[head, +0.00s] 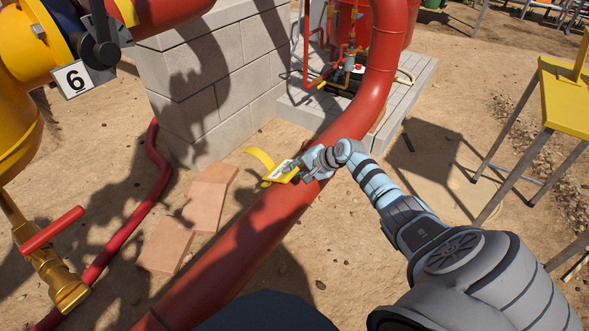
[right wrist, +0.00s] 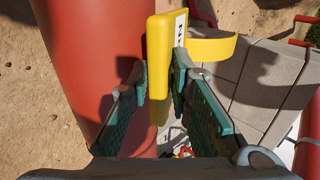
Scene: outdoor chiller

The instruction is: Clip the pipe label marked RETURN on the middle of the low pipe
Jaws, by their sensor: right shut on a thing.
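The yellow pipe label (head: 282,172) has a white face with dark lettering, too small to read in full; a yellow curved clip part sticks out to its left. My right gripper (head: 302,170) is shut on it. In the right wrist view the label (right wrist: 160,60) sits between the fingers (right wrist: 160,82), with part of a letter showing on its white strip. The thick red low pipe (head: 240,245) runs from the bottom left up to the centre. The label overlaps its left edge in the head view; I cannot tell whether they touch. My left gripper is out of view.
Flat bricks (head: 190,215) lie on the sand left of the pipe. A block wall (head: 215,75) stands behind. A yellow stool (head: 570,95) stands at the right. A yellow valve body (head: 20,110) with a "6" tag (head: 73,79) is at the left, above a red-handled valve (head: 50,232).

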